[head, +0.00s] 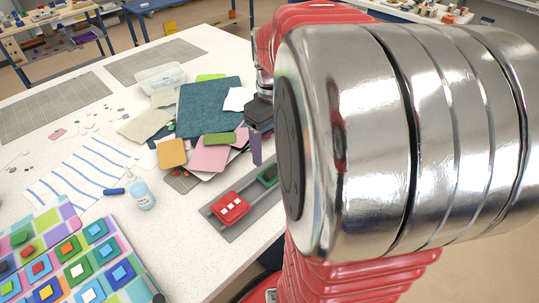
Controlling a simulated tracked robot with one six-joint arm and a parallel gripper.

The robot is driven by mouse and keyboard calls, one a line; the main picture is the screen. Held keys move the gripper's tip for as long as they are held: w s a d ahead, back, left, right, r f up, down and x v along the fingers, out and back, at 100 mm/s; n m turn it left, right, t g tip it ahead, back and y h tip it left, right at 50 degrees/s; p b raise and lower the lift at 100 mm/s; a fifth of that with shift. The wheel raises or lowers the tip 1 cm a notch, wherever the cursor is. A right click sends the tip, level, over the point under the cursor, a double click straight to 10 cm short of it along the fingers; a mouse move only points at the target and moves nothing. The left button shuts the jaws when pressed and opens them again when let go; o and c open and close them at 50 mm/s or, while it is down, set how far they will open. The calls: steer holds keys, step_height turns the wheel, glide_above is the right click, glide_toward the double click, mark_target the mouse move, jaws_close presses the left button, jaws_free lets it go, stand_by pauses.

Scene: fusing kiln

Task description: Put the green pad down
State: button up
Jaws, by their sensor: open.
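A dark green pad (268,175) lies on a long grey tray (243,222), towards its far end, beyond a red pad (231,205) with small white squares on top. My arm hides part of the tray's right side. My gripper (257,158) points down just behind and left of the dark green pad. Its jaws are open, and I see nothing held in them. I cannot tell whether a finger touches the pad. A lighter olive-green pad (219,138) lies on a pink sheet (210,156) left of the gripper.
An orange pad (171,153), a dark blue sheet (207,103) and a clear bin (160,78) crowd the area behind. A bottle (141,194) stands left of the tray. A board of coloured tiles (72,255) is at front left. Bare white table lies between it and the tray.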

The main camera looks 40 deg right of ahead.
steer(key=shift+r, duration=1.6)
steer(key=s+a+t, duration=0.2)
steer(key=a, duration=0.9)
steer(key=s+a+t, duration=0.2)
steer(key=a+t, duration=0.1)
steer(key=a, duration=0.9)
steer(key=shift+r+t, duration=0.3)
steer(key=shift+r, duration=0.05)
steer(key=shift+a, duration=0.1)
